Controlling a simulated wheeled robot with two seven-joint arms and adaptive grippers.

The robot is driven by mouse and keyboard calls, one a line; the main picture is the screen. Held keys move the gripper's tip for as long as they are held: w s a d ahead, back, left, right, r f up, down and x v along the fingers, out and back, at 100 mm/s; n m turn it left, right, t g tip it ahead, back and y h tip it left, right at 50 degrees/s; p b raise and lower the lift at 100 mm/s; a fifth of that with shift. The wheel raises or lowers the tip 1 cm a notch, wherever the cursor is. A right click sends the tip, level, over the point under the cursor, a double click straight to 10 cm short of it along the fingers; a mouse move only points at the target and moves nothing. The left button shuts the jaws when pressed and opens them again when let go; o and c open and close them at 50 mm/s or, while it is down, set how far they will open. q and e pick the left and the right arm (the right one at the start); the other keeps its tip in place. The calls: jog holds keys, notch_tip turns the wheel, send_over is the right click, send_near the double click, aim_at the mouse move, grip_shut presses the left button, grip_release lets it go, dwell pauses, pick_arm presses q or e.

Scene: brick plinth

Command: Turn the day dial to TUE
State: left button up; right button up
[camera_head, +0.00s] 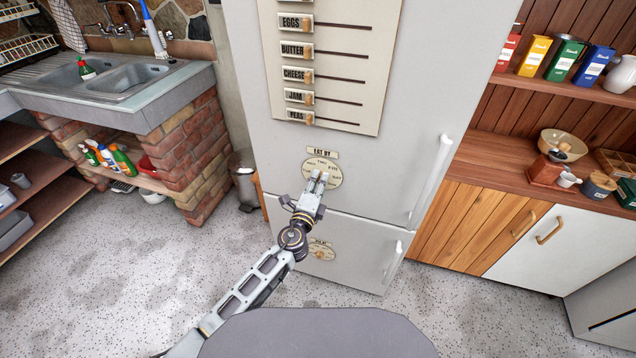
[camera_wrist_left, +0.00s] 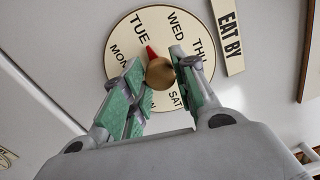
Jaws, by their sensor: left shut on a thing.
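The day dial (camera_head: 335,175) is a round cream disc on the pale fridge front, under an EAT BY label (camera_head: 322,152). In the left wrist view the dial (camera_wrist_left: 118,35) shows day names around a brass knob (camera_wrist_left: 159,73) with a red pointer (camera_wrist_left: 151,51). The pointer aims close to TUE, slightly toward the WED side. My left gripper (camera_head: 319,178) is at the dial; its green-padded fingers (camera_wrist_left: 160,68) are shut on the knob, one on each side. The fingers partly cover the lower day names. My right gripper is not in view.
A second round dial (camera_head: 322,251) sits lower on the fridge. A board of labelled sliders (camera_head: 335,60) is above the day dial. The fridge's vertical handle (camera_head: 432,180) is to the right. A wooden counter (camera_head: 500,150) stands further right.

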pick_arm(q)
jog(key=o, duration=1)
jog(key=shift+v, duration=3.75)
jog(key=shift+f, duration=0.1)
